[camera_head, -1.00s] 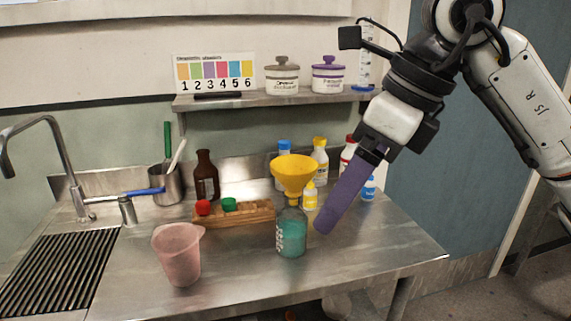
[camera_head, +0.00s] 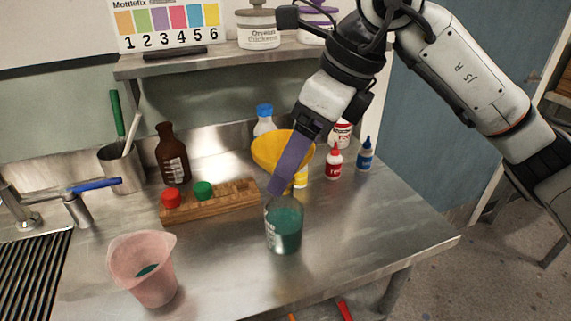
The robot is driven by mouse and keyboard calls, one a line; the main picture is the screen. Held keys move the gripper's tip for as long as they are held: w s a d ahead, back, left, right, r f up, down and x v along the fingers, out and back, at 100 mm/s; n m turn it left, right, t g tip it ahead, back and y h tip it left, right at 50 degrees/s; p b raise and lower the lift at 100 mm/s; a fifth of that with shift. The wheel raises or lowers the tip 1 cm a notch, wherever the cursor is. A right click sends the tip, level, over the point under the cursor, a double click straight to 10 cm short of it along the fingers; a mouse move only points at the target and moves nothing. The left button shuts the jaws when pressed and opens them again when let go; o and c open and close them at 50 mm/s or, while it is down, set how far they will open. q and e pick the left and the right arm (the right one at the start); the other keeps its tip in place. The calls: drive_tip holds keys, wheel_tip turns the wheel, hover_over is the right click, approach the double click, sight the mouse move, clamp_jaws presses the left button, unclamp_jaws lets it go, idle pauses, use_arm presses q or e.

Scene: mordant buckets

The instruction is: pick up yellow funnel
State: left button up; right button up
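The yellow funnel (camera_head: 265,150) is at the middle of the head view, above the glass bottle of teal liquid (camera_head: 285,232). My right gripper (camera_head: 278,187) reaches in from the upper right. Its long purple fingers cross in front of the funnel, with the tips close to the bottle's mouth. The fingers overlap edge-on, so I cannot tell whether they are open or shut, or grip the funnel. They hide the funnel's spout, so I cannot tell whether it sits in the bottle. My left gripper is not in view.
A pink jug (camera_head: 147,270) with teal liquid stands front left. A wooden rack (camera_head: 220,204) holds red and green caps. A brown bottle (camera_head: 172,155), a red-capped bottle (camera_head: 334,163) and a blue-capped bottle (camera_head: 366,156) stand near. The shelf (camera_head: 190,62) is behind. The counter's right front (camera_head: 380,230) is clear.

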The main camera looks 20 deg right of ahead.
drive_tip(key=x, duration=0.4)
drive_tip(key=shift+d, duration=0.1)
drive_tip(key=shift+f, duration=0.15)
drive_tip(key=c, duration=0.8)
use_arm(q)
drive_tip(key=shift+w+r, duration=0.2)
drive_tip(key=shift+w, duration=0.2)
use_arm(e)
drive_tip(key=shift+c, duration=0.4)
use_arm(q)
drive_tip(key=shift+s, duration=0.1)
use_arm(e)
drive_tip(key=shift+r, duration=0.25)
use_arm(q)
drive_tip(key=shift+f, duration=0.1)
use_arm(e)
wheel_tip(320, 180, up, 10)
drive_tip(key=shift+f, duration=0.2)
drive_tip(key=shift+c, duration=0.2)
